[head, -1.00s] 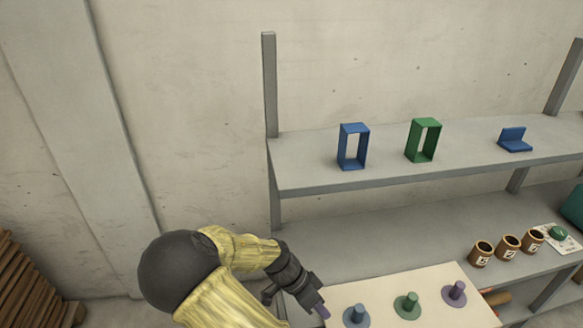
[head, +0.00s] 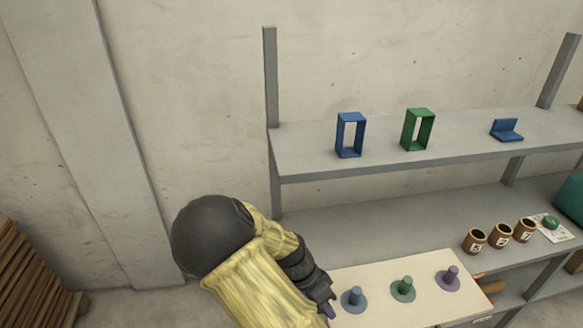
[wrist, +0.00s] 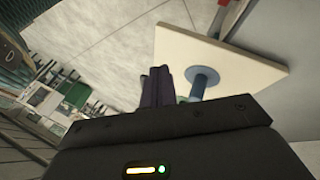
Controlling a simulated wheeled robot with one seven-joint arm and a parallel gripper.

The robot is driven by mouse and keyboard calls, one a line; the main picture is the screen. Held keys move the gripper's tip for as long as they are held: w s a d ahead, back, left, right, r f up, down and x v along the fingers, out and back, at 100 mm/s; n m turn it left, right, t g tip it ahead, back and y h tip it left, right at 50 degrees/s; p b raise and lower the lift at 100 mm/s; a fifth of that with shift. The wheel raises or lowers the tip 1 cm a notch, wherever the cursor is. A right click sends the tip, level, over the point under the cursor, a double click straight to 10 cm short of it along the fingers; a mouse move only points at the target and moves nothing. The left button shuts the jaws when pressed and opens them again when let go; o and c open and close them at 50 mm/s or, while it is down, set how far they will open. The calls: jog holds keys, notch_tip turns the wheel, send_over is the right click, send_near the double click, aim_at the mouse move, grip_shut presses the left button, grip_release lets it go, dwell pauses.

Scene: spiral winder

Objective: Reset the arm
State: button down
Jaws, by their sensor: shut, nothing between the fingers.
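My gripper (head: 326,309) is at the end of my yellow-sleeved arm, low in the head view, beside the left edge of a cream board (head: 378,318). In the wrist view my gripper's dark purple fingers (wrist: 157,87) are together and hold nothing. A blue peg (head: 354,298) on a round base stands on the board nearest my gripper; it also shows in the wrist view (wrist: 201,80), just right of the fingers. A green peg (head: 404,288) and a purple peg (head: 449,276) stand farther right on the board.
A grey shelf (head: 310,170) above bears a blue frame (head: 341,134), a green frame (head: 408,130) and a blue bracket (head: 507,130). The lower shelf holds brown cups (head: 501,235) and a green button (head: 551,222). Stacked wood (head: 30,275) lies at left.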

jog(key=s+d+r+n+t+y, duration=0.2)
jog(key=d+r+n+y, duration=0.1)
jog(key=r+n, duration=0.2)
jog(key=s+d+r+n+t+y, duration=0.2)
jog(key=d+r+n+t, duration=0.1)
jog(key=r+n, duration=0.3)
notch_tip(320, 180, up, 3)
jog(key=shift+s+d+f+y, duration=0.1)
jog(key=shift+s+d+y, duration=0.05)
jog(key=shift+d+y, duration=0.25)
jog(key=shift+a, duration=0.15)
